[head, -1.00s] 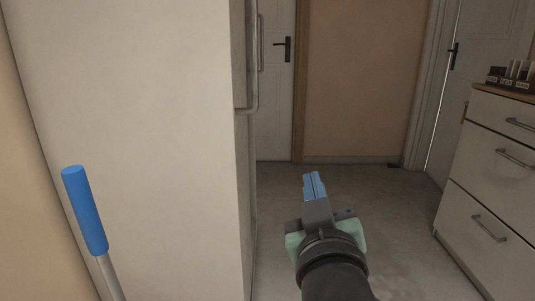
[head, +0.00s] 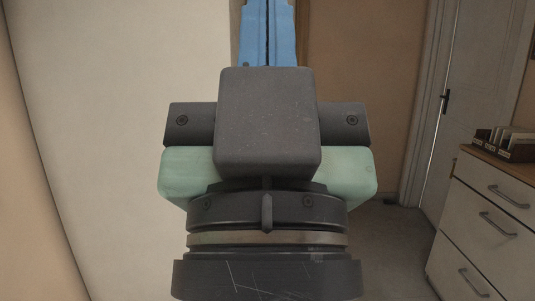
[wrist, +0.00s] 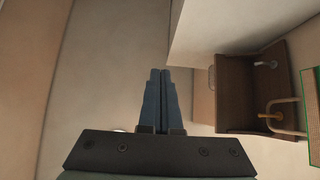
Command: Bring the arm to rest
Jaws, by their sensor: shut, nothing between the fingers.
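My gripper (head: 268,10) fills the middle of the head view, close to the camera. Its blue fingers point up and away and are cut off by the top edge. In the wrist view my gripper (wrist: 161,74) shows both blue fingers side by side, shut with nothing between them. The fingertips appear clear of any object there. My arm below the wrist is mostly out of view.
A tall pale panel (head: 130,110) stands at the left. A white drawer unit (head: 490,230) stands at the right, with a dark organiser (head: 505,145) on top. A white door (head: 455,70) is behind it. The wrist view shows a brown open compartment (wrist: 237,90) at the right.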

